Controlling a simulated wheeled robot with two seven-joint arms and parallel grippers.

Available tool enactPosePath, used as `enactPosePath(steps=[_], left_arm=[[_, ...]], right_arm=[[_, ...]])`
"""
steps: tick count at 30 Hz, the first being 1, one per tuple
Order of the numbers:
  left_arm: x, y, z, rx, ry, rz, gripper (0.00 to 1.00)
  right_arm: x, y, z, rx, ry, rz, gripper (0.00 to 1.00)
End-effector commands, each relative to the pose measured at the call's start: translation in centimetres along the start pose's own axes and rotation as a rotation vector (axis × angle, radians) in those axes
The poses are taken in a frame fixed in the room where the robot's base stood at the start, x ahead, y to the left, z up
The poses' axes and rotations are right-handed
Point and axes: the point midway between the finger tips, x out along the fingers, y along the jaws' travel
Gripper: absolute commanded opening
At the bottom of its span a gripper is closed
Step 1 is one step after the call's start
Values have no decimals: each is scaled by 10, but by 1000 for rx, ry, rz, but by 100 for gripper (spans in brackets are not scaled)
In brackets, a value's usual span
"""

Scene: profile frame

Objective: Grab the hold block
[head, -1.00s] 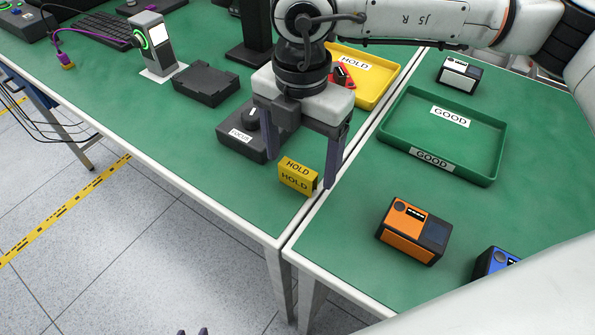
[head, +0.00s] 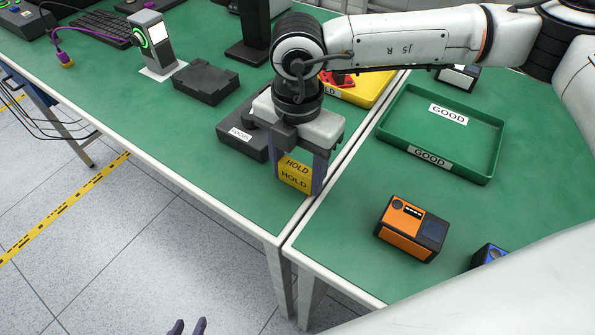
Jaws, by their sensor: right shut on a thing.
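The yellow hold block (head: 295,181) with black HOLD lettering is near the front right corner of the left green-topped table (head: 215,195). My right gripper (head: 301,187) points down over it and is shut on it, one finger on each side. Its far side is hidden, and I cannot tell whether its underside touches the table. My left gripper (head: 187,328) shows only its two fingertips at the bottom edge, apart with nothing visible between them, in front of the table over the floor.
A black box labelled FOCUS (head: 238,143) stands close behind the block. The yellow HOLD tray (head: 374,92) is partly hidden by my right arm. The right table holds the green GOOD tray (head: 395,140), an orange device (head: 403,230) and a blue one (head: 488,256).

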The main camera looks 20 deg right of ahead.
Motion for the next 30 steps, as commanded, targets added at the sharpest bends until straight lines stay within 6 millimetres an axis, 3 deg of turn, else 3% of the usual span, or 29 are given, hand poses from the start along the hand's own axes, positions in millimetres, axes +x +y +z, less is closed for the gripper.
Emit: enactPosePath(steps=[7, 19, 30], left_arm=[[2, 0, 4, 0, -4, 0, 31], [8, -1, 10, -1, -5, 0, 31], [8, -1, 10, -1, -4, 0, 31]], right_arm=[[-15, 1, 0, 0, -2, 4, 33], [-89, 1, 0, 0, 0, 3, 33], [-101, 0, 0, -1, 0, 0, 33]])
